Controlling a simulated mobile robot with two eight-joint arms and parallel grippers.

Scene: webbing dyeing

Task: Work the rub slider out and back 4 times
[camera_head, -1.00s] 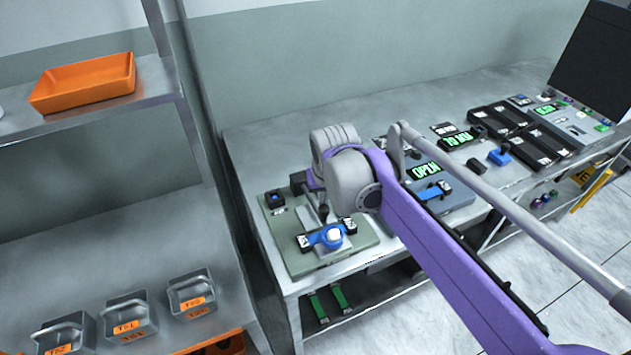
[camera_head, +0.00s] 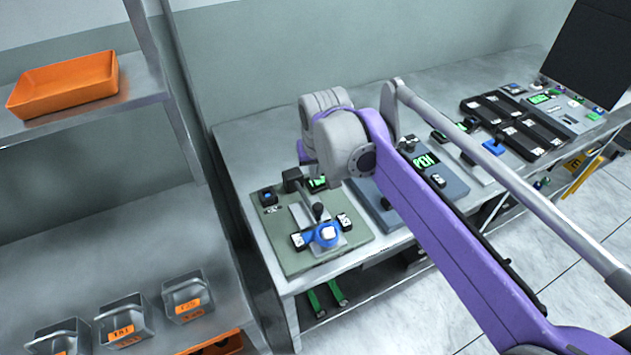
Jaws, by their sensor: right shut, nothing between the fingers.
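The rub slider's station is a grey-green base plate (camera_head: 350,229) on the left end of the bench. On it are a dark block with an arm ending in a black knob (camera_head: 318,211), a pale metal strip, and a blue ring with a white centre (camera_head: 328,233) between two dark clamps. Which part slides is not clear. My right gripper (camera_head: 306,156) is mostly hidden by its wrist, above and behind the station. It is shut and empty, and looks apart from the knob. My left gripper is not in view.
A grey device with a green display (camera_head: 425,161) stands right of the station, partly behind my right arm. Black trays (camera_head: 497,115) and a dark screen (camera_head: 592,50) are farther right. A shelf with an orange tray (camera_head: 64,84) and labelled metal bins (camera_head: 187,297) stands left.

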